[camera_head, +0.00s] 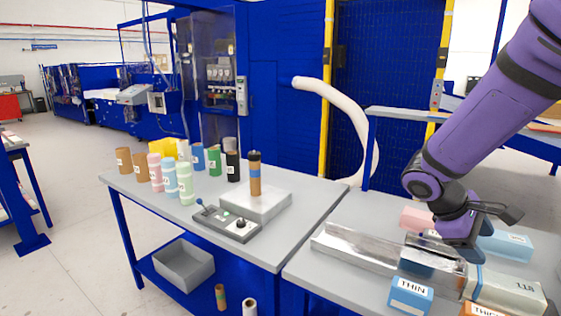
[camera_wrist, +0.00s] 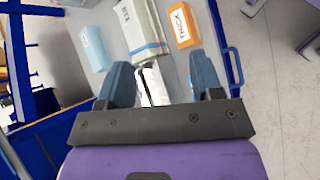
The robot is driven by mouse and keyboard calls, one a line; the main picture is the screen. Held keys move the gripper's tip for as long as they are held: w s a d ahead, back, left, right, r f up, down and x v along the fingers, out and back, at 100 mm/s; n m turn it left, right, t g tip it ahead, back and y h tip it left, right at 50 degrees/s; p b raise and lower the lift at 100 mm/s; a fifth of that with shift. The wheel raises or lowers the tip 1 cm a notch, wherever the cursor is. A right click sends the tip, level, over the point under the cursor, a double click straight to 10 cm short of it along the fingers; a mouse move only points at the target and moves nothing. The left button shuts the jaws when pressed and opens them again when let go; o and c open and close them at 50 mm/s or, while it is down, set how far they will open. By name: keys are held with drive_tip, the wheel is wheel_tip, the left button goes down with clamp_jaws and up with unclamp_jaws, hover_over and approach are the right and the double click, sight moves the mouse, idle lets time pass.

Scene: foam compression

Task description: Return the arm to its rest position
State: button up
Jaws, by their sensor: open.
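My purple arm reaches in from the upper right in the head view. My gripper (camera_wrist: 160,85) points down over the right table, with its two blue-grey fingers spread apart. Nothing shows clasped between them. Below and between the fingers lies a shiny metal channel (camera_head: 355,247), which also shows in the wrist view (camera_wrist: 152,84). In the head view the gripper is above the channel's right part and hides some of it.
A blue THIN block (camera_head: 410,296), an orange THICK block (camera_wrist: 181,25), a pale block (camera_head: 505,289), a light-blue block (camera_head: 507,245) and a pink block (camera_head: 416,218) surround the channel. The left table (camera_head: 300,235) holds several coloured cylinders, a control box (camera_head: 226,223) and a grey platform (camera_head: 265,203).

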drive_tip(key=s+a+r+m+t+y, duration=0.6)
drive_tip(key=s+a+r, duration=0.4)
drive_tip(key=s+r, duration=0.2)
drive_tip(key=shift+a+r+m+t+y, duration=0.15)
drive_tip(key=shift+r+m+t+y, duration=0.25)
drive_tip(key=shift+r+t+y, duration=0.45)
